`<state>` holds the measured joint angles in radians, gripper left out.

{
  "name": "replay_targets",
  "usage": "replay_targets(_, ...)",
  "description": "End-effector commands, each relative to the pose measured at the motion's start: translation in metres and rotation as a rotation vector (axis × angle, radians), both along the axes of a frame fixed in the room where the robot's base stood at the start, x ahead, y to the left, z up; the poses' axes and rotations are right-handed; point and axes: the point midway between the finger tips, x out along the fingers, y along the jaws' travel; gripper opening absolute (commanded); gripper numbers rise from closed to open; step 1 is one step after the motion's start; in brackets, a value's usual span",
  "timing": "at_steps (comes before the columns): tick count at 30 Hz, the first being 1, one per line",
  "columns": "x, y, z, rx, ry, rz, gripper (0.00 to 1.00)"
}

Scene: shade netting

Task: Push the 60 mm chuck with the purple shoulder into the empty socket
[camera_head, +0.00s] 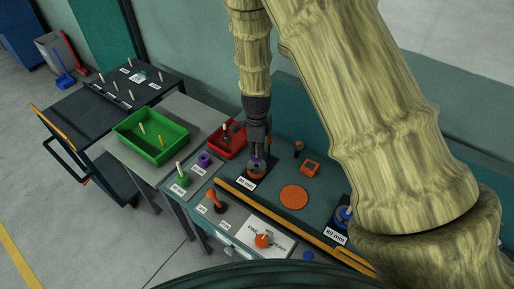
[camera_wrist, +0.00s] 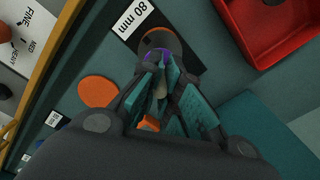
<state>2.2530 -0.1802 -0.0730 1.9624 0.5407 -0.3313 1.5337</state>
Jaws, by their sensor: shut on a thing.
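My gripper (camera_head: 257,150) points down over a round socket (camera_head: 258,174) on a dark plate, whose label seems to read 80 mm or 60 mm. In the wrist view my gripper (camera_wrist: 160,72) is shut on the chuck. The chuck's purple shoulder (camera_wrist: 157,53) shows as an arc between the fingertips, over the socket (camera_wrist: 185,48). The chuck also shows as a small purple patch in the head view (camera_head: 257,160). The fingers hide most of it, so I cannot tell how deep it sits.
A second socket with a blue piece (camera_head: 343,215) stands at the right. A red bin (camera_head: 226,143) is close to my gripper's left. An orange disc (camera_head: 293,197), an orange square piece (camera_head: 310,168) and a yellow rail (camera_head: 280,220) lie nearby. A green bin (camera_head: 152,137) is farther left.

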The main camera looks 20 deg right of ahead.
Motion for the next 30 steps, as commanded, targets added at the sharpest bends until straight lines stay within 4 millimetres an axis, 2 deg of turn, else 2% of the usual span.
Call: replay_targets(30,0.0003,-0.0002,-0.0083,0.0,-0.001,-0.001,0.0)
